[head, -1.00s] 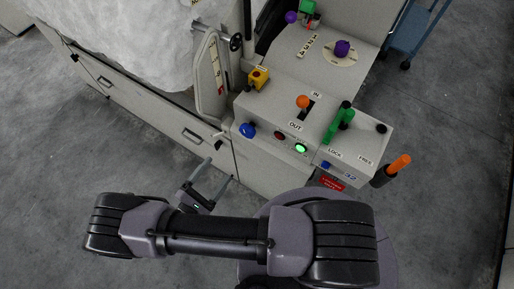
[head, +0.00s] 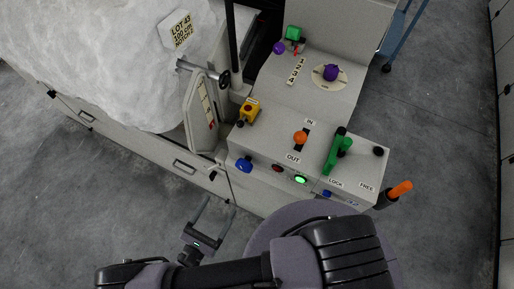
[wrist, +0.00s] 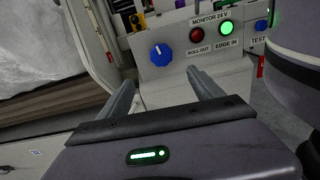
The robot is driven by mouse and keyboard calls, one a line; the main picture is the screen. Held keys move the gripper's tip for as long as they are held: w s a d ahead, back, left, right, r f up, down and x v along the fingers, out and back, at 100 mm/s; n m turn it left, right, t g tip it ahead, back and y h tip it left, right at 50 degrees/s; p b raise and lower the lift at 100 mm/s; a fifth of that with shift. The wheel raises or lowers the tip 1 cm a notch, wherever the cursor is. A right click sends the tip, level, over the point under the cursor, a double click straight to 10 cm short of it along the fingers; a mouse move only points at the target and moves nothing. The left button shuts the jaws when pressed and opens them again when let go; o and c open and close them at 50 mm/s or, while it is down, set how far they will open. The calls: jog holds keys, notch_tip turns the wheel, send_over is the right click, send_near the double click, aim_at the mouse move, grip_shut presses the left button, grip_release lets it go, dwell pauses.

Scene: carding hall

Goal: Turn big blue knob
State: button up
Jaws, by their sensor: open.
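The big blue knob (head: 244,165) sits on the front face of the grey machine console, left of a red and a green lamp. In the wrist view the blue knob (wrist: 161,55) faces me, with a white pointer line near its top. My gripper (head: 220,204) is open and empty, below and left of the knob in the head view. In the wrist view my gripper's fingers (wrist: 160,82) are spread apart, with the knob beyond their tips and between them. They do not touch it.
A red lamp (wrist: 197,35) and a lit green lamp (wrist: 226,28) sit right of the knob. An orange-topped lever (head: 300,138), green handle (head: 338,155) and yellow box (head: 249,111) are on the console. An open panel door (head: 200,115) stands at left. The floor is clear.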

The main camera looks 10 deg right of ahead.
aim_at(242, 170)
jog(key=b+x, duration=0.1)
jog(key=x, duration=1.5)
jog(key=shift+w+d, duration=0.1)
jog(key=shift+d, duration=0.35)
jog(key=shift+c, duration=0.2)
jog(key=c, duration=1.3)
jog(key=m+b, duration=0.1)
jog(key=m, duration=0.1)
jog(key=shift+m, duration=0.3)
jog(key=o, duration=1.3)
jog(key=shift+o, duration=0.2)
